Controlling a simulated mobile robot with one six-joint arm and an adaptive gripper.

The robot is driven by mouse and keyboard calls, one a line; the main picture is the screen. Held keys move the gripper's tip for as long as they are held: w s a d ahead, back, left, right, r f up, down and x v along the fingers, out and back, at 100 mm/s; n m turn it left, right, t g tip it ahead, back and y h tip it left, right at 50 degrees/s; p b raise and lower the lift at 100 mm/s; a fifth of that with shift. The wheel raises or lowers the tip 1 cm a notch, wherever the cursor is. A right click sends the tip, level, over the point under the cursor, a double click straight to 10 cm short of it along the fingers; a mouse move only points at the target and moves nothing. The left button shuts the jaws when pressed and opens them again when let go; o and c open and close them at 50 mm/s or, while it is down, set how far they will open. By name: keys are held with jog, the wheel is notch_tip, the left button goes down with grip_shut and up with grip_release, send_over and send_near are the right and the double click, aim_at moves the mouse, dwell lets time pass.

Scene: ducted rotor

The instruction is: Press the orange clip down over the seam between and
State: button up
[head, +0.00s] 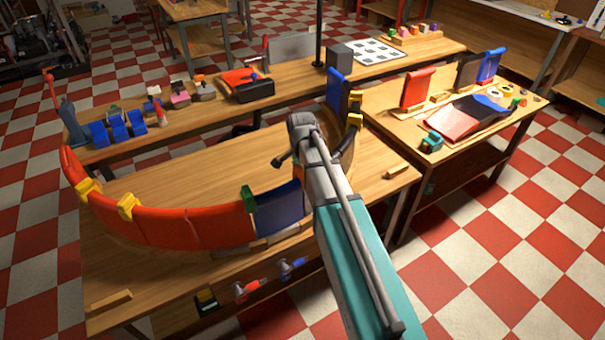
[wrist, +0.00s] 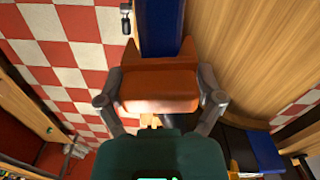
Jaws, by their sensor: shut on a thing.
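My gripper (wrist: 159,98) is shut on the orange clip (wrist: 158,90), with one finger at each side of it. The clip's two prongs point up the wrist view, and a blue panel (wrist: 160,25) shows between and beyond them. I cannot tell whether the clip touches the panel. In the head view my arm hides the clip and most of the gripper. A curved wall of red panels (head: 169,224) stands on the front table, with a blue panel (head: 279,208) at its right end. The seam under the clip is not visible.
Yellow clips (head: 128,205) and a green clip (head: 249,198) sit on the wall's other seams. Another blue panel (head: 335,88) stands at the ring's far side beside more yellow clips (head: 354,121). The right table (head: 385,121) holds loose panels. The ring's middle is clear.

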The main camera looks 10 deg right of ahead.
jog(key=shift+f, duration=0.2)
dwell(0.7)
jog(key=o, duration=0.8)
jog(key=shift+r, duration=0.25)
notch_tip(320, 180, up, 9)
jog(key=p, duration=0.9)
jog(key=shift+r, duration=0.15)
dwell(0.5)
jog(key=shift+s+n, duration=0.3)
jog(key=shift+s, duration=0.25)
jog(key=shift+s+a+f+n+b, duration=0.1)
jog(key=shift+s+f+n+b, duration=0.35)
jog(key=shift+s+n, duration=1.85)
jog(key=shift+s+a+f+n+b, duration=0.1)
jog(key=shift+s+f+n+b, duration=0.35)
jog(key=shift+s+n, duration=1.8)
jog(key=shift+s+a+f+n+b, duration=0.1)
jog(key=shift+s+f+n+b, duration=0.3)
jog(key=shift+s+n, duration=1.85)
